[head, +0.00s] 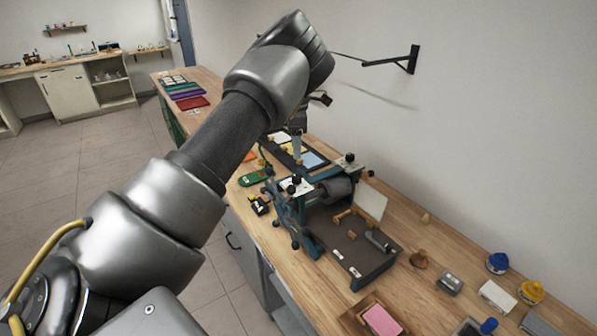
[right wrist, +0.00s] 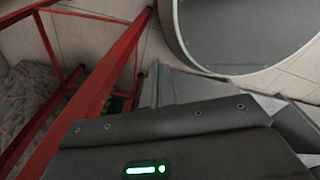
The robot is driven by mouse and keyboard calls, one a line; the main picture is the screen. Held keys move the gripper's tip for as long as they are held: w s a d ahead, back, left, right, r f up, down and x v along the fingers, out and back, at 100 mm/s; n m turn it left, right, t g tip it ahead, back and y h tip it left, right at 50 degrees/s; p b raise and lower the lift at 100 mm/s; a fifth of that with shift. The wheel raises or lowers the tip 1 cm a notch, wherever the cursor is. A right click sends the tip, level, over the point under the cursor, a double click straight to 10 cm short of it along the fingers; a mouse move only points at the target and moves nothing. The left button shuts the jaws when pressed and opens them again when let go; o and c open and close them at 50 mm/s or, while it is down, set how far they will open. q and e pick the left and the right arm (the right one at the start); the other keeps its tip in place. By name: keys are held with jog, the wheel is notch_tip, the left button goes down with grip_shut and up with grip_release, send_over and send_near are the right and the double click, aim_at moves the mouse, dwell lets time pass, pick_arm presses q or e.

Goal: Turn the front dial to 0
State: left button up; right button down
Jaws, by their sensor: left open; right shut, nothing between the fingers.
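The small press (head: 330,200) stands on the long wooden bench, with a dark bed and a roller. Two pale plates with black knobs sit on top: the front dial (head: 295,184) is nearer to me, the rear dial (head: 347,160) is by the wall. I cannot read their marks. My left arm crosses the head view, and my left gripper (head: 297,142) hangs beyond the press, behind the front dial and apart from it. It is open and partly hidden by the forearm. My right gripper (right wrist: 195,90) is shut and empty, away from the bench; its fingertips are hard to make out.
The bench holds a green device (head: 254,178), a pink block (head: 382,320), a blue jar (head: 498,262) and a yellow jar (head: 531,292). A black wall bracket (head: 395,60) sticks out above. Red frame bars (right wrist: 95,95) are close in the right wrist view.

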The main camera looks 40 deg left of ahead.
aim_at(296, 176)
pick_arm(q)
notch_tip(296, 176, down, 8)
jog(key=p, duration=0.3)
jog(key=shift+s+d+f, duration=0.1)
jog(key=shift+f, duration=0.75)
pick_arm(e)
jog(key=r, duration=0.1)
jog(key=w+r, duration=0.1)
jog(key=r, duration=0.1)
jog(key=shift+w+d+r, duration=0.2)
jog(key=shift+w+r, duration=0.1)
jog(key=shift+r, duration=0.1)
pick_arm(q)
jog(key=c, duration=1)
pick_arm(e)
jog(key=shift+a, duration=0.3)
